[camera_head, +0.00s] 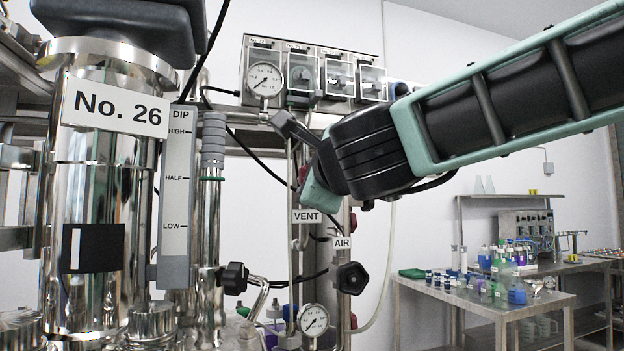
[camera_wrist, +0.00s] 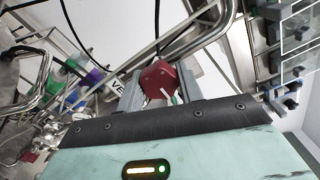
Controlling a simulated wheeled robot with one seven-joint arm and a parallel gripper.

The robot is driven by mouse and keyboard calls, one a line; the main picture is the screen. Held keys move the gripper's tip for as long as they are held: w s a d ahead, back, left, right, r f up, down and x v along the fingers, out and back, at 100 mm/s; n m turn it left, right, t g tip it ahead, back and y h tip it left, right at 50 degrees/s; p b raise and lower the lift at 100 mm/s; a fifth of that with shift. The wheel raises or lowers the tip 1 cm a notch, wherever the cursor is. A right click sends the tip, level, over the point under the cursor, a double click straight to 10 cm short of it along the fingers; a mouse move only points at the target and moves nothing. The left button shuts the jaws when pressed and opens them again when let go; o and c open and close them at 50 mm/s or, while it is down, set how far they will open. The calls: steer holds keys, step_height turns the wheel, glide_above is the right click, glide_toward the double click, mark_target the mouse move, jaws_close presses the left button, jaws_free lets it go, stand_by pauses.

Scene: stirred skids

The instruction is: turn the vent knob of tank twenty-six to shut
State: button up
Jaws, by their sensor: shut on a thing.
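Tank No. 26 (camera_head: 88,205) is a shiny metal cylinder at the left of the head view, with a white number plate (camera_head: 115,107). The VENT label (camera_head: 306,216) is on the pipework to its right. The red vent knob (camera_wrist: 160,80) is faceted and sits between the two grey fingers in the wrist view, with a pale pointer line and a green mark by its lower edge. My gripper (camera_wrist: 158,84) is shut on this knob. In the head view my gripper (camera_head: 306,180) is just above the VENT label, and its body hides most of the knob.
A black AIR knob (camera_head: 350,278) sits below the AIR label (camera_head: 343,242). Another black knob (camera_head: 233,278) is beside the tank. A pressure gauge (camera_head: 264,80) and boxed switches are above my arm. A bench (camera_head: 480,303) with bottles stands at the right.

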steer(key=o, duration=1)
steer(key=v, duration=1.2)
